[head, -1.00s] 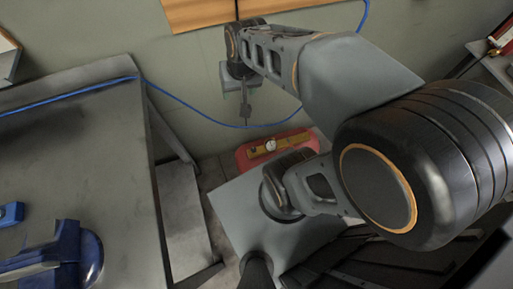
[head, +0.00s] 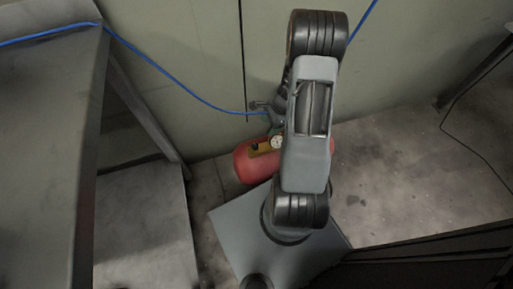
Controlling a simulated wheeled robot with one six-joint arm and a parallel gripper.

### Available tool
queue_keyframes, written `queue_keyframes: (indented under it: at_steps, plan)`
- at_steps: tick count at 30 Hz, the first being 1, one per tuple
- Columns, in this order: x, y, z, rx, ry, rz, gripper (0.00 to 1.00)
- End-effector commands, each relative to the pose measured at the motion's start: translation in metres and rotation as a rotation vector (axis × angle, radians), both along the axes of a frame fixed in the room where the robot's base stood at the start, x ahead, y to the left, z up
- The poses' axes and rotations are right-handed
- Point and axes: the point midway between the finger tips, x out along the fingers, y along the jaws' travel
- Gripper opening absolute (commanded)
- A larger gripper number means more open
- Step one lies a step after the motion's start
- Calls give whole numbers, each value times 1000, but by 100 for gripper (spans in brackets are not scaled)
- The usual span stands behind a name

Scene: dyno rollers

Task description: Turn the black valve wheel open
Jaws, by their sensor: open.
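A red tank (head: 243,166) lies on the floor against the wall, with a yellow panel (head: 262,149) and a round white gauge (head: 277,142) on top. My arm hides the middle of the tank. I cannot make out the black valve wheel; it may be behind my arm. My gripper (head: 264,108) shows small and dark just left of my arm, above and behind the gauge in the picture. It is open and partly hidden by my arm, and I see nothing held in it. I cannot tell its distance from the tank.
A blue hose (head: 172,78) runs along the wall and passes behind my gripper. A grey workbench (head: 45,130) with a lower shelf (head: 140,225) stands at the left. The concrete floor (head: 400,165) right of the tank is clear, apart from a thin dark cable near the right edge.

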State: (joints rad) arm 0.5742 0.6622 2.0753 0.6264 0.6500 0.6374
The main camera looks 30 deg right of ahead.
Motion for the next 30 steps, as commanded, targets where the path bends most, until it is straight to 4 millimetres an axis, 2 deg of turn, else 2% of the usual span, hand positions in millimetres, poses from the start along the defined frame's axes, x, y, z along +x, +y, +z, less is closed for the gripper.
queue_keyframes:
  at_steps: [12,18,24,30]
  plan:
    - [4,26,-74,6,8,-8,64]
    - [7,39,-103,3,6,-8,64]
    - [8,47,-122,4,6,-7,64]
    - [9,50,-128,3,5,-8,64]
